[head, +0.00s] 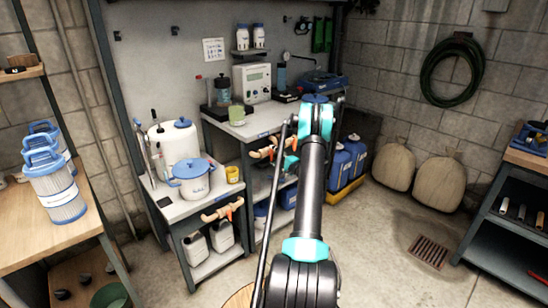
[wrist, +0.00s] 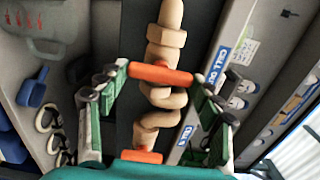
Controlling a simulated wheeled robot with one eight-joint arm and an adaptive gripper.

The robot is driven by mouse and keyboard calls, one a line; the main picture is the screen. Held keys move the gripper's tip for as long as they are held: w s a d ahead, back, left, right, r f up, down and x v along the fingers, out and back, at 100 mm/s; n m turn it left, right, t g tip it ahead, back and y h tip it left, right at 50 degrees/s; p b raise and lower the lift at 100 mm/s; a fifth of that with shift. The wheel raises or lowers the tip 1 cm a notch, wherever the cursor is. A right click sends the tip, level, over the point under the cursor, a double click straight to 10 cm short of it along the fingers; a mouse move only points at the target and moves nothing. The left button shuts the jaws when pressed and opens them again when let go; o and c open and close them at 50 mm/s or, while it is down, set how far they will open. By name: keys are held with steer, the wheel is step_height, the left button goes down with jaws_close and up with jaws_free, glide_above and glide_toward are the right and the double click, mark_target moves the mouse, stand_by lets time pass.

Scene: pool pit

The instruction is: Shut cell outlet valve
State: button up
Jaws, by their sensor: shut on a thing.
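The cell outlet valve (wrist: 162,98) is a tan pipe fitting in the middle of the wrist view, with a label starting "CELL OUT" beside it. Its orange handle (wrist: 160,75) lies across the pipe line. My gripper (wrist: 157,86) has one finger at each end of this handle and is shut on it. A second orange part (wrist: 142,157) shows lower on the fitting, partly hidden by my gripper. In the head view the tan valve pipe (head: 262,152) sits at the front of the rear bench, with my gripper (head: 283,158) at its right, partly hidden by my arm.
Another tan pipe with an orange handle (head: 222,211) is on the nearer low bench, below a white pot (head: 194,182). Blue jugs (head: 347,160) stand right of my arm. Sacks (head: 394,166) lean on the back wall. The floor (head: 370,240) right of my arm is mostly clear.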

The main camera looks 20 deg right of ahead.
steer(key=shift+d, duration=0.1)
steer(key=o, duration=1.2)
steer(key=shift+c, duration=0.2)
steer(key=v, duration=1.2)
